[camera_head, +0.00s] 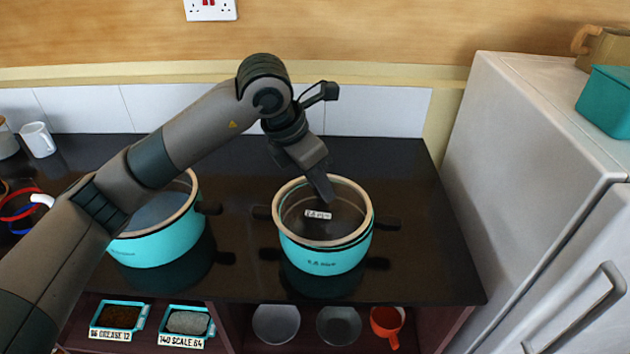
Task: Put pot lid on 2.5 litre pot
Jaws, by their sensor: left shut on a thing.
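The turquoise pot (322,262) stands on the dark worktop, right of centre, with dark side handles and small print on its front that is hard to read. A dark, see-through lid with a pale rim (290,238) and a small white label lies over its mouth. I cannot tell whether the lid rests fully on the pot or sits just above it. My left gripper (322,187) reaches down over the back part of the lid and is shut on it. The exact grip point is hidden by the fingers. My right gripper is not in view.
A second turquoise pot (160,247) stands to the left, partly behind my left arm. A white mug (38,139) is at the back left. A white fridge (530,140) closes off the right side. Trays and bowls sit on a shelf below. The worktop between pot and fridge is clear.

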